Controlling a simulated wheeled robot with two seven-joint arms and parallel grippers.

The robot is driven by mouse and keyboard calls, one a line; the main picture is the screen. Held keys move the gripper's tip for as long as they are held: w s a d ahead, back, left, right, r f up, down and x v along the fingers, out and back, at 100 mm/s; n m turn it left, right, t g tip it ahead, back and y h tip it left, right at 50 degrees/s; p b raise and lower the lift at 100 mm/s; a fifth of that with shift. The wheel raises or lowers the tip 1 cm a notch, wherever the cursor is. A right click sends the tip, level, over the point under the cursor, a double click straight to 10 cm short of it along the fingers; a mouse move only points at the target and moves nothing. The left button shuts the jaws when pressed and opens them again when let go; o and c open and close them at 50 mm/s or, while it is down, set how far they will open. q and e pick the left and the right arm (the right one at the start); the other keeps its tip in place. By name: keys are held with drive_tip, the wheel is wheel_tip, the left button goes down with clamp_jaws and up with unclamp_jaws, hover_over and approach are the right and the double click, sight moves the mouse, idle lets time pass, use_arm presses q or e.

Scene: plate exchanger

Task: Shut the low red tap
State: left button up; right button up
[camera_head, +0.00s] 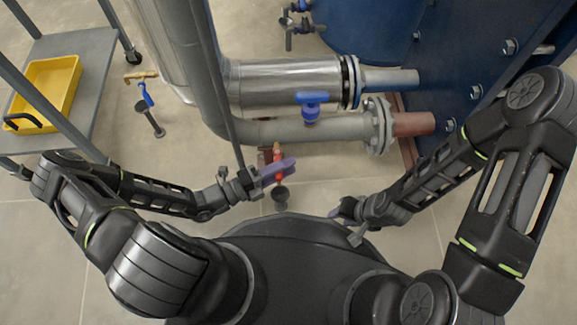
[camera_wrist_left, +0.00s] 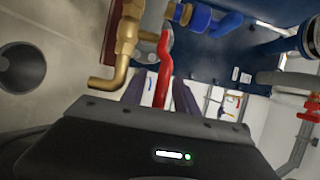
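The low red tap (camera_head: 278,153) is below the grey pipe in the head view, partly covered by my left gripper (camera_head: 277,171). In the left wrist view its red lever (camera_wrist_left: 164,72) points down the picture, beside a brass body and spout (camera_wrist_left: 124,50). The two purple fingers of my left gripper (camera_wrist_left: 160,96) stand apart on either side of the lever's end. Gaps show on both sides, so the gripper is open and not clamped on it. My right gripper (camera_head: 346,209) is near my base, apart from the pipes; its finger gap is too small to judge.
A dark drain cup (camera_head: 281,196) stands under the red tap. A blue-handled valve (camera_head: 311,101) sits on the grey pipe (camera_head: 330,128) above. Another blue tap (camera_head: 146,94) is further left, near a cart with a yellow tray (camera_head: 66,72). Blue plates (camera_head: 475,55) stand at right.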

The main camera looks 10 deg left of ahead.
use_arm(q)
drive_tip(key=shift+w+d, duration=0.25)
drive_tip(key=shift+d, duration=0.2)
drive_tip(key=shift+c, duration=0.3)
clamp_jaws()
idle(0.9)
